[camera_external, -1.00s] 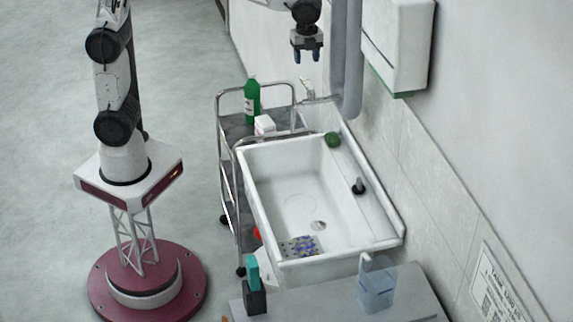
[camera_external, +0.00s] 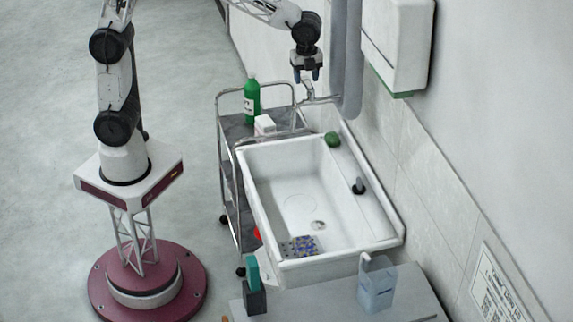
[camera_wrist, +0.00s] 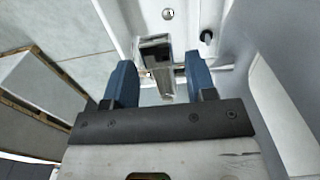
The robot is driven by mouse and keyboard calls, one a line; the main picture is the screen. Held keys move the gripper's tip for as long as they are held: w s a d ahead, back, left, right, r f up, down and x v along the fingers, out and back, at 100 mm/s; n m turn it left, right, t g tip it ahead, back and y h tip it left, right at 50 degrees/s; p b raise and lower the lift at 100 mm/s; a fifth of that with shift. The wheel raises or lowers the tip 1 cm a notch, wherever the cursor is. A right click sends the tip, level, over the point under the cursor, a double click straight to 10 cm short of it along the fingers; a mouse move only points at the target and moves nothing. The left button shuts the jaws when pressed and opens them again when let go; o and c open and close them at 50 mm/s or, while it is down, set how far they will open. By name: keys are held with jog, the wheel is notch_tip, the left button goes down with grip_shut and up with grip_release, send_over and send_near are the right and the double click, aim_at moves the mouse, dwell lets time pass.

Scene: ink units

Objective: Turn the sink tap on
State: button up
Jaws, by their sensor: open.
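The metal sink tap (camera_external: 309,92) stands at the far end of the white sink (camera_external: 262,196), close to the wall. My gripper (camera_external: 306,77) points down just above the tap, with its blue fingers apart. In the wrist view the chrome tap (camera_wrist: 156,50) shows between and beyond the two open fingers of my gripper (camera_wrist: 158,62). Nothing is held. I cannot tell whether a finger touches the tap. No running water is visible in the basin.
Grey pipes (camera_external: 346,60) and a white wall cabinet (camera_external: 401,40) are right of my gripper. A trolley (camera_external: 233,126) carries a green bottle (camera_external: 252,103) and a white box (camera_external: 265,124). A green object (camera_external: 333,139) and a black fitting (camera_external: 359,186) sit on the sink ledge.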

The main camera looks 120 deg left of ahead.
jog(key=shift+f, duration=0.15)
grip_shut()
dwell(0.4)
jog(key=shift+s+d, duration=0.1)
jog(key=shift+s+d+n, duration=0.25)
jog(key=shift+d+n, duration=0.35)
jog(key=shift+n, duration=0.9)
jog(key=shift+s+d+n, duration=0.25)
jog(key=shift+d+n, duration=0.4)
jog(key=shift+n, duration=0.85)
jog(key=shift+s+d+n, duration=0.25)
jog(key=shift+d+n, duration=0.35)
jog(key=shift+n, duration=0.9)
